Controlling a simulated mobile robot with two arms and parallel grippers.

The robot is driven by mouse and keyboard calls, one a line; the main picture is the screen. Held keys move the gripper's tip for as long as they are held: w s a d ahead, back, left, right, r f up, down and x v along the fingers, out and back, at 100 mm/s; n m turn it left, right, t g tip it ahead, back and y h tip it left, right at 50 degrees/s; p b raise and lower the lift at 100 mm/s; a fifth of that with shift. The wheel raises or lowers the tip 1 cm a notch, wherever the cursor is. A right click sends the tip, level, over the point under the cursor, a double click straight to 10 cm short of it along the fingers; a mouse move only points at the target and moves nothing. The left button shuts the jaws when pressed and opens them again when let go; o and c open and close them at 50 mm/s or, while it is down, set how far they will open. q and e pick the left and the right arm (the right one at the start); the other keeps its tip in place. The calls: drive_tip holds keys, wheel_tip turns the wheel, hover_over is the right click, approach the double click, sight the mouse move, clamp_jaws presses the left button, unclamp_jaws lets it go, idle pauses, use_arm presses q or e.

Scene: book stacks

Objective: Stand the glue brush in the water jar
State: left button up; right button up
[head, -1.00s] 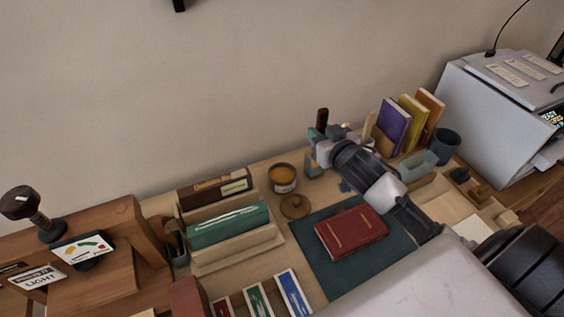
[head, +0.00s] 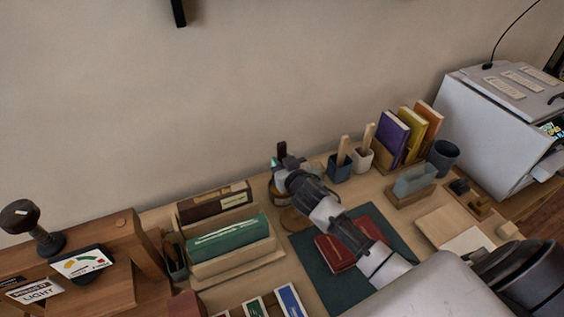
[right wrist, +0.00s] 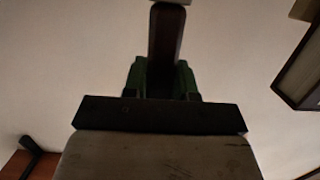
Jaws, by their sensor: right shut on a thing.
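My right gripper (head: 281,163) is shut on the glue brush (head: 281,148), whose dark brown handle sticks up above the fingers. In the right wrist view the brown handle (right wrist: 166,40) stands between the green fingers. The gripper is over or just behind a pot of amber stuff (head: 274,187), which it partly hides. The brush's lower end is hidden. I cannot make out the water jar for sure; my arm covers part of the table's back. My left gripper is not in view.
A dark cup (head: 339,170) and a pale cup (head: 362,160), each with a wooden stick, stand right of the gripper. Left is a rack with a green book (head: 229,238). A red book (head: 337,252) lies on a dark mat (head: 318,289) under my arm.

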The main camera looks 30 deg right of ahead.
drive_tip(key=shift+f, duration=0.15)
drive_tip(key=o, duration=0.9)
drive_tip(key=shift+r, duration=0.2)
drive_tip(key=s+r, duration=0.2)
drive_tip(key=s, duration=1)
drive_tip(key=shift+a+r+b, duration=0.2)
drive_tip(key=shift+a+b, duration=0.1)
drive_tip(key=shift+b, duration=0.1)
drive_tip(key=shift+f, duration=0.1)
